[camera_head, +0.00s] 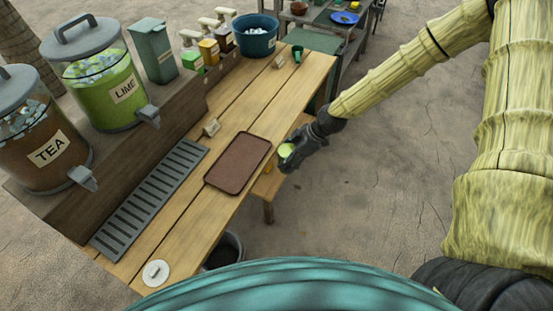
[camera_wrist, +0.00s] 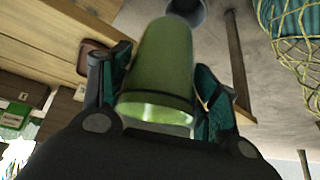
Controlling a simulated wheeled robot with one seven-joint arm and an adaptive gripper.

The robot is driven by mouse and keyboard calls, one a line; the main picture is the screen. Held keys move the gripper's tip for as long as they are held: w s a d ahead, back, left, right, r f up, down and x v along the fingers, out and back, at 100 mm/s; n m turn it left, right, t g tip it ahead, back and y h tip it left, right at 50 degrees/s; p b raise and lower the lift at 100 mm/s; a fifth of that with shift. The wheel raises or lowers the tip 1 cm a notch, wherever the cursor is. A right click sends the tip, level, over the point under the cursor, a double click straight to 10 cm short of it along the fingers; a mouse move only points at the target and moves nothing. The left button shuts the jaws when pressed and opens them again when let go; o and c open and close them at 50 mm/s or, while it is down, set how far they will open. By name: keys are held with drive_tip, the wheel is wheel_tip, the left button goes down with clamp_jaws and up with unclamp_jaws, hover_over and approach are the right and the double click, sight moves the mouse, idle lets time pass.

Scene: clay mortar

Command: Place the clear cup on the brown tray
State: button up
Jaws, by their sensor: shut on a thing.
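The cup (camera_head: 286,151) looks clear with green contents, and my gripper (camera_head: 296,147) is shut on it, just off the right edge of the wooden counter. In the wrist view the cup (camera_wrist: 162,70) sits between the two fingers of my gripper (camera_wrist: 158,85). The brown tray (camera_head: 238,162) lies flat and empty on the counter, left of the gripper and apart from the cup. A small part of the tray (camera_wrist: 95,58) seems to show in the wrist view, beside the left finger.
The wooden counter (camera_head: 188,218) holds a slotted grey drip grate (camera_head: 150,200) left of the tray. Lime (camera_head: 100,88) and tea (camera_head: 38,140) dispensers stand behind it. A blue ice bucket (camera_head: 255,36) and pump bottles (camera_head: 209,50) stand farther back. A white disc (camera_head: 156,272) lies at the near end.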

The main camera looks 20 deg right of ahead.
drive_tip(key=shift+s+d, duration=0.25)
drive_tip(key=shift+d, duration=0.3)
drive_tip(key=shift+s+d, duration=0.2)
drive_tip(key=shift+d, duration=0.3)
drive_tip(key=s+a+r+b, duration=0.25)
drive_tip(key=a+b, duration=0.35)
drive_tip(key=a, duration=0.4)
drive_tip(key=s+a+r+b, duration=0.25)
drive_tip(key=a+b, duration=0.35)
drive_tip(key=a, duration=0.3)
drive_tip(key=shift+w+d+f+p, duration=0.25)
drive_tip(key=shift+w+f+p, duration=0.6)
drive_tip(key=shift+w, duration=1.75)
drive_tip(key=shift+w+d+f+p, duration=0.3)
drive_tip(key=shift+w+f+p, duration=0.6)
drive_tip(key=shift+w, duration=1.7)
drive_tip(key=shift+w+d+f+p, duration=0.25)
drive_tip(key=shift+w+f+p, duration=0.6)
drive_tip(key=shift+w, duration=1.75)
drive_tip(key=shift+f+b, duration=0.4)
drive_tip(key=shift+b, duration=0.05)
drive_tip(key=o, duration=1.4)
